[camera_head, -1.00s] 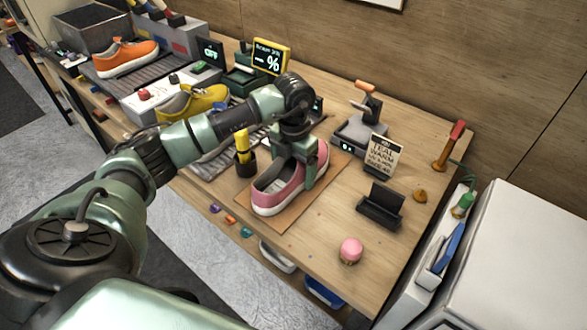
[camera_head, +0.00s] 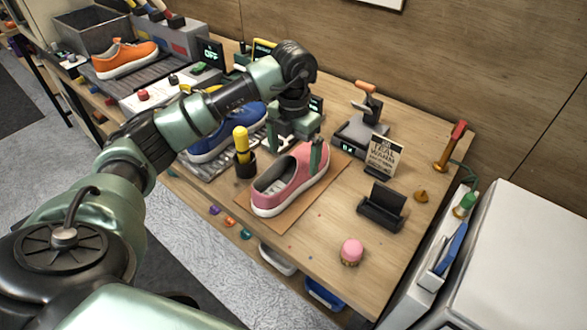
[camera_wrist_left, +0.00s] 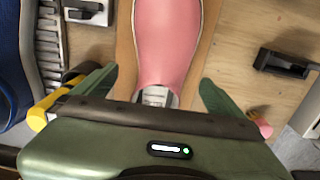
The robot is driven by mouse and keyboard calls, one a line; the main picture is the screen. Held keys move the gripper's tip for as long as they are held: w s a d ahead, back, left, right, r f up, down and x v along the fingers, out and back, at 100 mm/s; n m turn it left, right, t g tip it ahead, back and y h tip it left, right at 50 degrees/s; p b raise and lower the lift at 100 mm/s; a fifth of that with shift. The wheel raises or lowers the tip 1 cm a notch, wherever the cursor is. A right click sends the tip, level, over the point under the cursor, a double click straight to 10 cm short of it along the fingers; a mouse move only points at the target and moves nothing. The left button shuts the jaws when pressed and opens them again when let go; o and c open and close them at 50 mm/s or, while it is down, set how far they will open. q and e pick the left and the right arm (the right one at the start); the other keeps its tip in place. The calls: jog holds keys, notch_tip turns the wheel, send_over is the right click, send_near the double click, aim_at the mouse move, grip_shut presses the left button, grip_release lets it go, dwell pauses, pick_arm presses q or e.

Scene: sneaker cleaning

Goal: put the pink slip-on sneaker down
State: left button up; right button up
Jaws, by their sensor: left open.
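The pink slip-on sneaker (camera_head: 290,180) rests upright on a brown mat (camera_head: 318,198) on the wooden bench, with its white sole down. In the left wrist view the pink sneaker (camera_wrist_left: 167,45) lies between the two green fingers, with clear gaps on both sides. My left gripper (camera_head: 296,150) is open just above and behind the sneaker in the head view, and one finger overlaps its far end there. It also shows open in the left wrist view (camera_wrist_left: 157,95). My right gripper is not in view.
A yellow-topped tool in a black holder (camera_head: 244,158) stands close left of the sneaker. A blue shoe (camera_head: 215,140) and an orange shoe (camera_head: 125,58) sit on the rollers. A black stand (camera_head: 382,208), a card (camera_head: 383,155) and a pink-topped brush (camera_head: 351,251) are to the right.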

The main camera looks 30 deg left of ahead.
pick_arm(q)
notch_tip(320, 180, up, 6)
jog(key=shift+b, duration=0.3)
jog(key=shift+s+f, duration=0.1)
dwell(0.4)
